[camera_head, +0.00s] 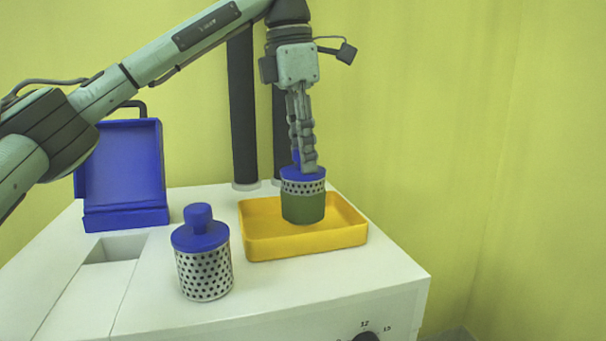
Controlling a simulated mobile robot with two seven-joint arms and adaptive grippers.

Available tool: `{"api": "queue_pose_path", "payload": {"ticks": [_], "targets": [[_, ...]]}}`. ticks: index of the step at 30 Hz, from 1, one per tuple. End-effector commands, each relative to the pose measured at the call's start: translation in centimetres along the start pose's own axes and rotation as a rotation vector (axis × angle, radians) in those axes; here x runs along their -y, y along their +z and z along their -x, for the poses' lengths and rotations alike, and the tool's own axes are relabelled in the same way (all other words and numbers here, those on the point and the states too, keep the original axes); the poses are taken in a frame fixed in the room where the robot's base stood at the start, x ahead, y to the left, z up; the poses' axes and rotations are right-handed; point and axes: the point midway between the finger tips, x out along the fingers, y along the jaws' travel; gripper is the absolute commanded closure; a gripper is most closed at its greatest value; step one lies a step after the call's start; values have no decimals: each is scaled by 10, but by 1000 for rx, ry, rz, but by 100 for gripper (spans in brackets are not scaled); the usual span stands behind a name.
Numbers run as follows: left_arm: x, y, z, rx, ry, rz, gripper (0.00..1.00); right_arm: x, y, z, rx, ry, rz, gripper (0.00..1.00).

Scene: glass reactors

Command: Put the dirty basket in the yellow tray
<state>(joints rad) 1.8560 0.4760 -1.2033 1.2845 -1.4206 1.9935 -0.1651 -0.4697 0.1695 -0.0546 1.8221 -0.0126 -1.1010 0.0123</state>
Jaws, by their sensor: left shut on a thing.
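The dirty basket (303,205) is a perforated metal cylinder with a green lower part and a blue lid. It is upright, within the outline of the yellow tray (262,247). I cannot tell whether its base touches the tray floor. My left gripper (304,168) points down from above and is shut on the knob of the basket's lid, hiding most of the knob. My right gripper is not in view.
A second basket (204,273), clean metal with a blue lid, stands left of the tray on the white machine top (330,285). A blue open lid (122,170) stands at the back left beside a recess (115,248). Two dark columns (243,110) rise behind the tray.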

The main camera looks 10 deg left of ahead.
Motion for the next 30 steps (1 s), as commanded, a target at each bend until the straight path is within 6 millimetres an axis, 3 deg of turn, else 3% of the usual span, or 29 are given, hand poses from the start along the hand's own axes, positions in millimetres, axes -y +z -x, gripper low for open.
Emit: {"api": "queue_pose_path", "payload": {"ticks": [7, 18, 19, 21, 24, 30], "targets": [[0, -5, -33, 0, -1, 1, 100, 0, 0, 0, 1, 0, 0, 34], [0, -5, -39, 0, 0, 0, 100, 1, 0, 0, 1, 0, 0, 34], [0, -5, -38, 0, 0, 0, 69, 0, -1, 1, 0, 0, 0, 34], [0, -5, -38, -1, 0, 0, 61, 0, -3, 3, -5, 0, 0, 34], [0, -5, -38, 0, 0, 0, 52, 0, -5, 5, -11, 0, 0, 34], [0, -5, -38, 0, 0, 0, 52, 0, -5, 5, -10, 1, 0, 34]]}}
